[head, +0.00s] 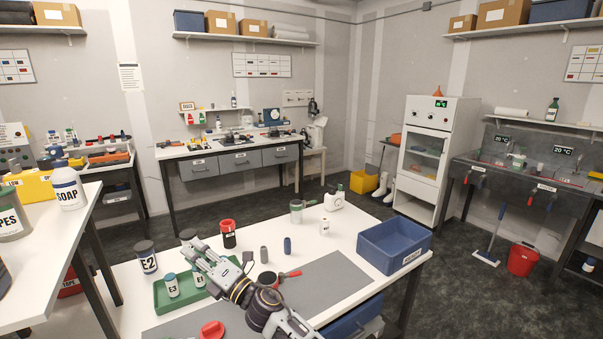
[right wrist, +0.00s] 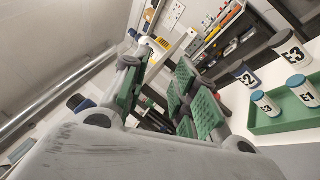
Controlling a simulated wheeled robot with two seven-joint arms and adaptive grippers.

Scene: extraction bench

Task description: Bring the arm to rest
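My right arm reaches in from the bottom of the head view. Its gripper (head: 197,250) is above the green tray (head: 163,300) on the white bench. In the right wrist view the green-padded fingers (right wrist: 160,95) stand apart with nothing between them. White jars with blue-grey lids, E3 (head: 172,286) and E1 (head: 198,280), stand in the tray; the gripper partly covers E1. A dark-lidded jar E2 (head: 147,258) stands behind the tray. My left gripper is not in view.
A blue bin (head: 394,246) stands at the bench's right end. The grey mat (head: 335,287) has bare room.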

